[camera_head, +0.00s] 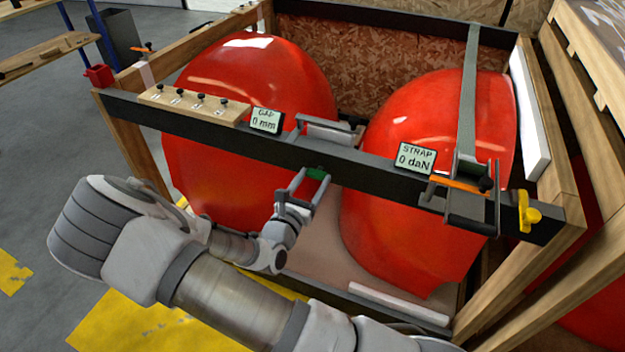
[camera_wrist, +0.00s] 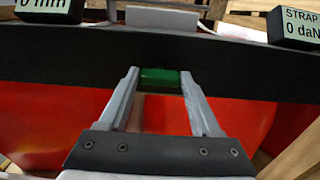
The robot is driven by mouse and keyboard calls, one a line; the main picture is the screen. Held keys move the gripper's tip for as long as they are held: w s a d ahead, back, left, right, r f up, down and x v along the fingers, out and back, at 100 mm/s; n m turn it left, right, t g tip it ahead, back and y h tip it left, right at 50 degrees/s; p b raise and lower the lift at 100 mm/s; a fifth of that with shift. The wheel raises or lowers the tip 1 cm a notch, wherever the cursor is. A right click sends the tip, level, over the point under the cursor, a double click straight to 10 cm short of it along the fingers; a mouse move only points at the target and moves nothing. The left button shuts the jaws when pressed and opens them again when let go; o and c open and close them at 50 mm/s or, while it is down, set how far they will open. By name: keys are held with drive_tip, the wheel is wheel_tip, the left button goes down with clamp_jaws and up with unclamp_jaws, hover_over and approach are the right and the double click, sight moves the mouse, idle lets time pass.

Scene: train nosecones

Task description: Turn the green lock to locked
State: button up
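The green lock (camera_head: 317,173) is a small green block at the lower edge of the dark crossbar (camera_head: 345,165), between the two red nosecones. In the wrist view the green lock (camera_wrist: 160,78) lies wide and flat across the picture, between my fingertips. My gripper (camera_head: 309,178) is open and reaches up to the bar from below. In the wrist view my gripper (camera_wrist: 159,76) has one finger on each side of the lock. I cannot tell whether the fingers touch it. My fingers partly hide the lock in the head view.
Red nosecones (camera_head: 250,95) (camera_head: 400,150) stand in a wooden crate behind the bar. The bar carries a gap display (camera_head: 265,121) reading 0 mm, a strap display (camera_head: 416,158) reading 0 daN, an orange-handled ratchet (camera_head: 460,185) and a yellow knob (camera_head: 527,212).

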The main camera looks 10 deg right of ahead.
drive_tip(key=c, duration=0.5)
